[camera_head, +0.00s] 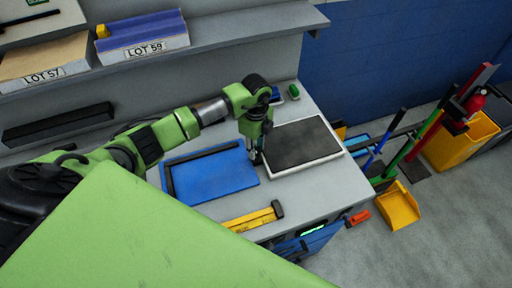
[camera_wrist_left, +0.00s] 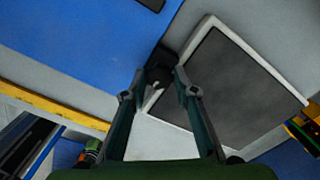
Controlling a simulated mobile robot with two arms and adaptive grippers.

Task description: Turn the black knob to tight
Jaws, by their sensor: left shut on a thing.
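The black knob (camera_wrist_left: 162,62) shows in the left wrist view between my fingertips, at the near left corner of a white-framed panel with a dark grey face (camera_wrist_left: 225,85). My left gripper (camera_wrist_left: 164,78) is shut on the knob, with a finger on each side of it. In the head view my left gripper (camera_head: 256,158) points down at the table between the blue mat and the panel (camera_head: 298,145). The gripper hides most of the knob there, and I cannot read its turn or any marking. My right gripper is not in view.
A blue mat (camera_head: 215,178) with a black square lies left of the gripper. Lot boxes (camera_head: 145,40) stand on the shelf above. Tools and a yellow bin (camera_head: 460,145) stand on the floor at right.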

